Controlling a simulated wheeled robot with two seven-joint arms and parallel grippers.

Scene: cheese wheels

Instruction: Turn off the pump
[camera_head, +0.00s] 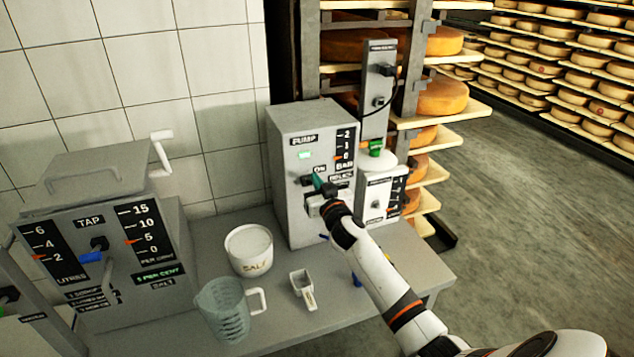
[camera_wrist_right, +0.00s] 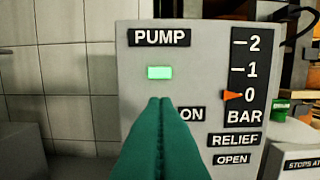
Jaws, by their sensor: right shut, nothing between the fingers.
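The pump box (camera_head: 290,215) is a grey unit on the bench, labelled PUMP. Its small green light (camera_head: 305,155) is lit and also shows in the right wrist view (camera_wrist_right: 160,73). The BAR scale (camera_wrist_right: 245,85) has its orange pointer at 0. An ON label (camera_wrist_right: 192,114) sits below the light. My right gripper (camera_head: 320,184) is at the front of the box, by the ON label. Its green fingers (camera_wrist_right: 160,105) are shut together with nothing between them, and they hide the area left of the label. I cannot tell whether they touch the box. My left gripper is not in view.
A white salt tub (camera_head: 249,250), a clear jug (camera_head: 224,308) and a small scoop (camera_head: 303,288) stand on the bench (camera_head: 345,318). The tap unit (camera_head: 150,290) is at the left. Cheese shelves (camera_head: 460,110) stand behind, right. A smaller box (camera_head: 374,203) is beside the pump.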

